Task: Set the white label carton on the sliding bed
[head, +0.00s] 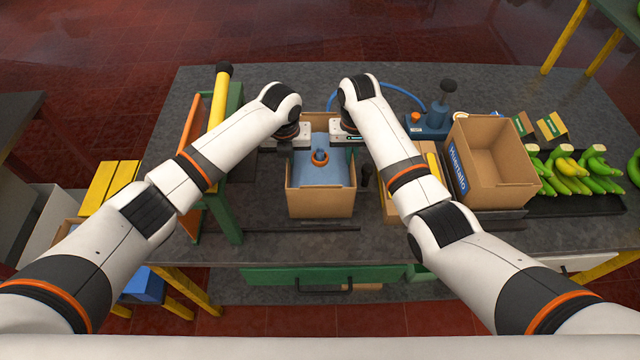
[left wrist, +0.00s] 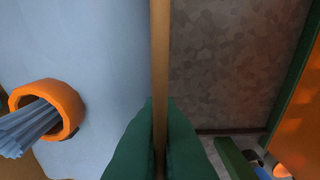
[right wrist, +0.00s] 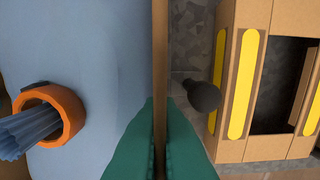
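An open cardboard carton (head: 320,204) with a blue liner bag (head: 325,172) stands in the middle of the bench. The bag's neck is gathered in an orange ring, also seen in the left wrist view (left wrist: 72,105). No white label shows on the visible faces. My left gripper (head: 302,138) is shut on the carton's left wall (left wrist: 160,60), green fingers on both sides. My right gripper (head: 342,136) is shut on its right wall (right wrist: 160,60) the same way. I cannot tell whether the carton is lifted, or clearly make out the sliding bed.
A green frame with a yellow roller (head: 219,97) stands left of the carton. To the right are a cardboard piece with yellow strips (right wrist: 240,85), a blue-label carton (head: 490,165), a blue tool (head: 434,118) and bananas (head: 568,172) on a dark tray. A dark knob (right wrist: 201,96) stands close by.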

